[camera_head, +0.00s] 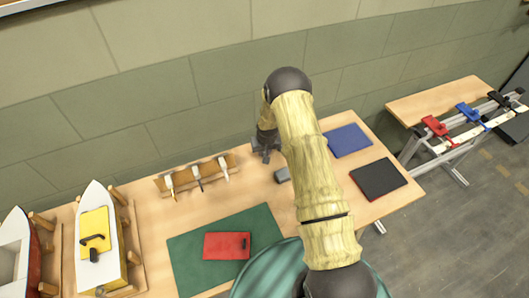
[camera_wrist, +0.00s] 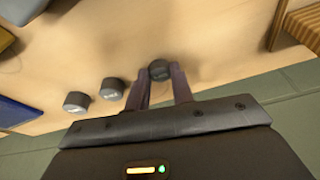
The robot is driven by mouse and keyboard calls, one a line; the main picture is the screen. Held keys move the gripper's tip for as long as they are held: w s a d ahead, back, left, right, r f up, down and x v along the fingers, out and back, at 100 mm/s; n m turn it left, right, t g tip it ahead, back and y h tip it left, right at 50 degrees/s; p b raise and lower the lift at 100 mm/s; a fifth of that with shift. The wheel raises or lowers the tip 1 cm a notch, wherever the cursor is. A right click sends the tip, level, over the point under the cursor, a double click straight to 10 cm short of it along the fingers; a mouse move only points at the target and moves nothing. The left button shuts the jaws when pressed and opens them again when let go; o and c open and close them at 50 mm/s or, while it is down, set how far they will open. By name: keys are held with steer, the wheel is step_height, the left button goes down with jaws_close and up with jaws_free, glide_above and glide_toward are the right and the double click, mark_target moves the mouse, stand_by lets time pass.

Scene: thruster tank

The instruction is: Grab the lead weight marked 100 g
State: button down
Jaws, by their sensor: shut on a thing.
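My gripper (camera_wrist: 161,84) is shut on a dark, round lead weight (camera_wrist: 159,70), which sits between the fingertips in the wrist view. Its marking is too small to read. Two similar dark weights, one in the middle (camera_wrist: 112,88) and one farther left (camera_wrist: 76,102), stand apart on the wooden table to the left of my gripper. Their marks are not legible either. In the head view my gripper (camera_head: 265,150) is low at the back of the table near the wall, and my arm hides the weights.
On the table (camera_head: 258,189) are a grey block (camera_head: 282,174), a tool rack (camera_head: 196,178), a blue mat (camera_head: 348,140), a black tray (camera_head: 378,179) and a green mat (camera_head: 187,259) bearing a red case (camera_head: 227,245). Model boats (camera_head: 100,245) stand at left. The wall is close behind my gripper.

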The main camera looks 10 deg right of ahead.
step_height(320, 180, up, 10)
steer(key=b, duration=0.2)
steer(key=shift+b, duration=0.3)
steer(key=shift+s+f, duration=0.1)
stand_by(0.4)
